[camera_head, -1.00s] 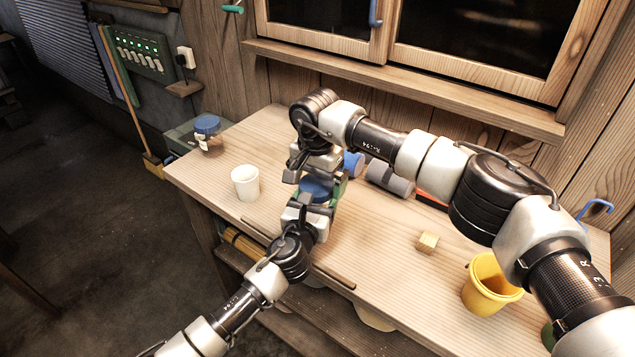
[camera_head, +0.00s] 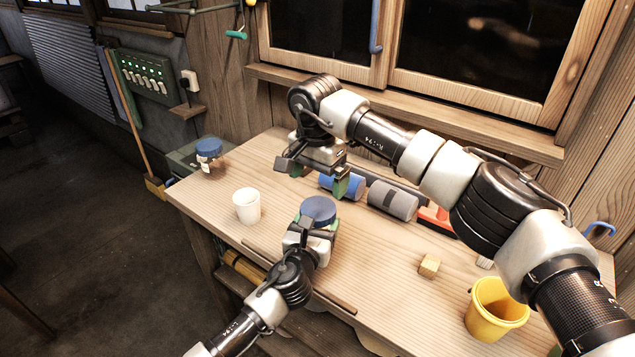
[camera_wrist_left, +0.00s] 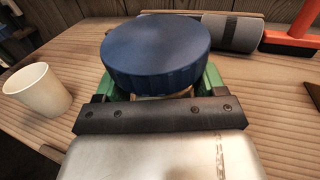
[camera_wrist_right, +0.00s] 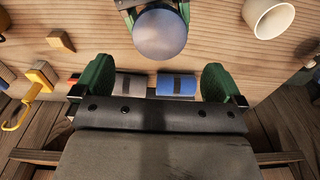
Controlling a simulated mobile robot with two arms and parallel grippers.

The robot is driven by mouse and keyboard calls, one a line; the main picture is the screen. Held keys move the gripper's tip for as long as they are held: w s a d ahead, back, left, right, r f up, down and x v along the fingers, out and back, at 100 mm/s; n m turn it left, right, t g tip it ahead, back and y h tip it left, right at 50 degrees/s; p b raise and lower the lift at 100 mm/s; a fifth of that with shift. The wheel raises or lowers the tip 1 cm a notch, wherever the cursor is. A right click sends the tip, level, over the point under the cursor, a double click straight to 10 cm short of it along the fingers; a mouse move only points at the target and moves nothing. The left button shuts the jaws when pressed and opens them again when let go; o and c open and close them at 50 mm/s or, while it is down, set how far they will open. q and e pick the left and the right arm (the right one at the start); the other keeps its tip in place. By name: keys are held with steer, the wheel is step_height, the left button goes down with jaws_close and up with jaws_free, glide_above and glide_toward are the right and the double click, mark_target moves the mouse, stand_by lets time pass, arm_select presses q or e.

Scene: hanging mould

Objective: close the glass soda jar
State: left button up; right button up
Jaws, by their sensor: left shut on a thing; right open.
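A jar with a blue lid (camera_head: 318,210) is near the front edge of the workbench, upright. My left gripper (camera_head: 312,236) is shut around the jar below the lid. In the left wrist view the lid (camera_wrist_left: 155,48) sits on top, looking level, and the jar body is mostly hidden by the green fingers. I cannot tell whether the lid is fully seated. My right gripper (camera_head: 318,176) is open and empty, above and behind the jar, apart from the lid. The right wrist view shows the lid (camera_wrist_right: 160,34) beyond its spread fingers.
A second blue-lidded jar (camera_head: 209,158) with brown contents stands at the back left. A white cup (camera_head: 247,206) is left of the held jar. Blue (camera_head: 345,186) and grey (camera_head: 392,200) cylinders lie behind it. A wooden block (camera_head: 429,266) and yellow bucket (camera_head: 496,310) are at right.

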mark_target(318, 207)
steer(key=shift+f, duration=0.15)
steer(key=shift+w+d+f, duration=0.1)
steer(key=shift+f, duration=1.85)
steer(key=shift+w+f, duration=0.1)
steer(key=shift+f, duration=1.85)
steer(key=shift+c, duration=0.2)
steer(key=c, duration=0.7)
steer(key=o, duration=0.7)
steer(key=shift+o, duration=0.2)
steer(key=shift+s+r, duration=0.1)
steer(key=shift+r, duration=2.15)
step_height(318, 207, up, 12)
steer(key=shift+s, duration=0.2)
